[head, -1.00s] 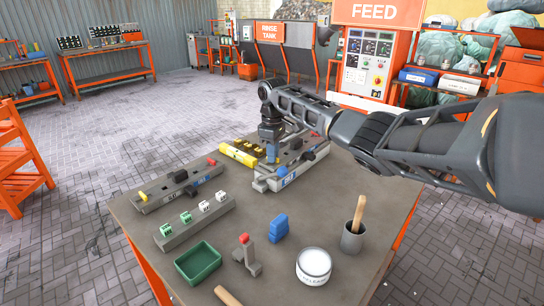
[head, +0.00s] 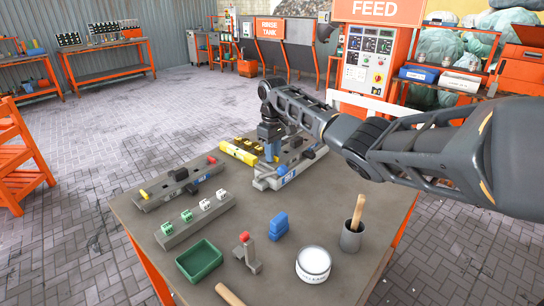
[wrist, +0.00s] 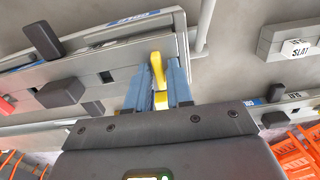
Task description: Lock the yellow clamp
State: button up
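The yellow clamp's lever (wrist: 157,70) stands between the two blue fingers of my gripper (wrist: 161,82) in the wrist view. The fingers are close together and hug the lever on both sides. In the head view my gripper (head: 270,156) points down at the grey fixture (head: 295,170) at the table's back right. The fingers hide most of the clamp there. The fixture also shows in the wrist view (wrist: 120,65), with dark blocks on it.
A yellow bar (head: 236,153) lies left of the fixture. A second fixture (head: 180,185), a rail of dice-like blocks (head: 195,221), a green tray (head: 200,262), a blue block (head: 278,226), a white tub (head: 313,265) and a grey cup (head: 351,237) share the table.

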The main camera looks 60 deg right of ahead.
jog(key=o, duration=0.4)
jog(key=shift+r, duration=0.1)
jog(key=shift+r, duration=3.5)
